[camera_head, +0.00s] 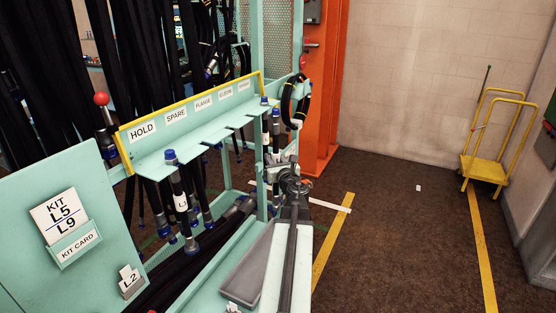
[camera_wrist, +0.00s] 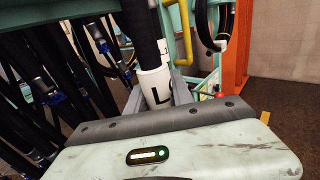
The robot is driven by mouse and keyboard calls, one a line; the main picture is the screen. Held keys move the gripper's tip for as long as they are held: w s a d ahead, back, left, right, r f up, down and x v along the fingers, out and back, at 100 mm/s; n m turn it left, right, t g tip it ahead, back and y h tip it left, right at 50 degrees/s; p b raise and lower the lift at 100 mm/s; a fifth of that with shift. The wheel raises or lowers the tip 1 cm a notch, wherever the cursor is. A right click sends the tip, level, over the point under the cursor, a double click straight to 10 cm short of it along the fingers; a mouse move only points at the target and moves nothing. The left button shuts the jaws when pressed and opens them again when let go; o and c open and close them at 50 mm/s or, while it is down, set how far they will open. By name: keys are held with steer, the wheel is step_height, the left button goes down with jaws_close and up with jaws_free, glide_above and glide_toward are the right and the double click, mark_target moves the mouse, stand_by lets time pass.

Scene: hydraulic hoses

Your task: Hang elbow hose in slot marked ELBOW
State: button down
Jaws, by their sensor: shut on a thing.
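My gripper (camera_head: 284,168) is at the right end of the teal rack. In the wrist view its jaws (camera_wrist: 155,92) are shut around the white sleeve (camera_wrist: 157,84) of an upright black hose (camera_wrist: 142,38). The sleeve shows a black "L"; the rest of the marking is hidden. In the head view, black hose parts with blue ends (camera_head: 276,114) stand just above my gripper, beside the rack's right end. The ELBOW label (camera_head: 225,92) is on the rack's sloped strip, left of my gripper. I cannot tell from the shape whether the held hose is the elbow one.
The slotted teal shelf (camera_head: 205,140) also bears HOLD (camera_head: 143,132), SPARE (camera_head: 176,115) and FLANGE (camera_head: 203,103) labels. A blue-capped hose (camera_head: 175,180) hangs near HOLD. A looped hose (camera_head: 287,103) hangs near the orange post (camera_head: 325,90). Floor at right is open before a yellow cart (camera_head: 485,165).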

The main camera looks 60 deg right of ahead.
steer(key=w, duration=1.1)
steer(key=shift+f+b, duration=0.3)
steer(key=shift+f, duration=0.05)
stand_by(0.5)
steer(key=c, duration=1)
jaws_free()
steer(key=shift+c, duration=0.2)
steer(key=shift+s, duration=0.1)
steer(key=v, duration=0.7)
steer(key=shift+s+a, duration=0.25)
steer(key=shift+a, duration=0.05)
steer(key=shift+r, duration=0.1)
